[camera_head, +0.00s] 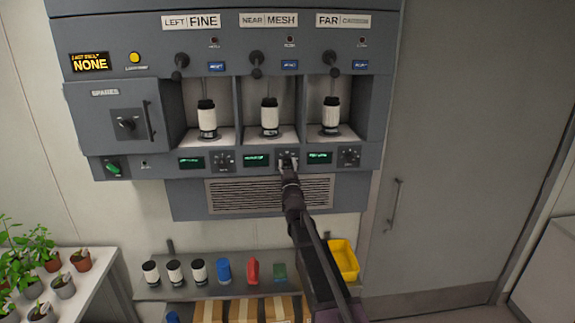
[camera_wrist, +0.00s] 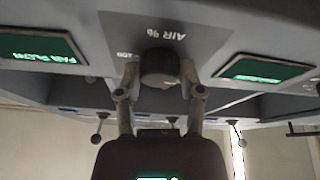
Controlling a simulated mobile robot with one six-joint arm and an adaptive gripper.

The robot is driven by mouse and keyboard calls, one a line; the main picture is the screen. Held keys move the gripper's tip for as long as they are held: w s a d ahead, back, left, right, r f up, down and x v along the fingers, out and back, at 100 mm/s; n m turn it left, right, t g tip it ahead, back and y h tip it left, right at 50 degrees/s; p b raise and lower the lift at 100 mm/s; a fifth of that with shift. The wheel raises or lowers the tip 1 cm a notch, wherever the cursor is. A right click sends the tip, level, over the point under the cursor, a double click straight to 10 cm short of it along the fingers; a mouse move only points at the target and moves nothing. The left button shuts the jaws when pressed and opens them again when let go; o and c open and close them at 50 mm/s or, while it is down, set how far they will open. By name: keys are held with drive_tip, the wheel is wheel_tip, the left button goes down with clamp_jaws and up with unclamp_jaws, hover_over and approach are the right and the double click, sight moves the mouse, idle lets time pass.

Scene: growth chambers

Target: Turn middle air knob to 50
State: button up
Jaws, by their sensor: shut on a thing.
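The middle air knob (camera_wrist: 160,68) is a dark round knob on the grey panel under the middle bay. In the wrist view, which is upside down, the label "AIR %" stands beside it. My gripper (camera_wrist: 160,75) has one finger on each side of the knob and is shut on it. In the head view my gripper (camera_head: 288,165) covers most of the knob, between two green displays. The knob's pointer and the scale numbers are too small or hidden to read.
Left (camera_head: 224,160) and right (camera_head: 349,156) air knobs flank the middle one. White canisters (camera_head: 269,118) stand in the bays above. A vent grille (camera_head: 240,195) lies below. A shelf with several bottles and a yellow bin (camera_head: 344,262) is lower down.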

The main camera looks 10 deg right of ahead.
drive_tip(key=shift+m, duration=0.5)
drive_tip(key=m+h, duration=0.1)
drive_tip(key=m, duration=0.1)
drive_tip(key=m+h, duration=0.2)
drive_tip(key=m, duration=0.1)
drive_tip(key=shift+w+a+r+p, duration=0.1)
drive_tip(key=shift+a+r+p, duration=0.1)
drive_tip(key=shift+p, duration=0.1)
drive_tip(key=m+g+h, duration=0.1)
drive_tip(key=m, duration=0.2)
drive_tip(key=m+g+h+p, duration=0.1)
drive_tip(key=m, duration=0.2)
drive_tip(key=shift+r+m+h+p, duration=0.1)
drive_tip(key=shift+m+h+p, duration=0.2)
drive_tip(key=shift+h, duration=0.1)
drive_tip(key=m+g+p, duration=0.1)
drive_tip(key=m, duration=0.2)
drive_tip(key=m+g+h+p, duration=0.1)
drive_tip(key=m+p, duration=0.1)
drive_tip(key=m, duration=0.1)
drive_tip(key=shift+r, duration=0.1)
drive_tip(key=shift+m+g+p, duration=0.8)
drive_tip(key=shift+m+p, duration=0.1)
drive_tip(key=shift+m, duration=1.1)
drive_tip(key=o, duration=1.2)
drive_tip(key=shift+a, duration=0.1)
drive_tip(key=shift+c, duration=0.2)
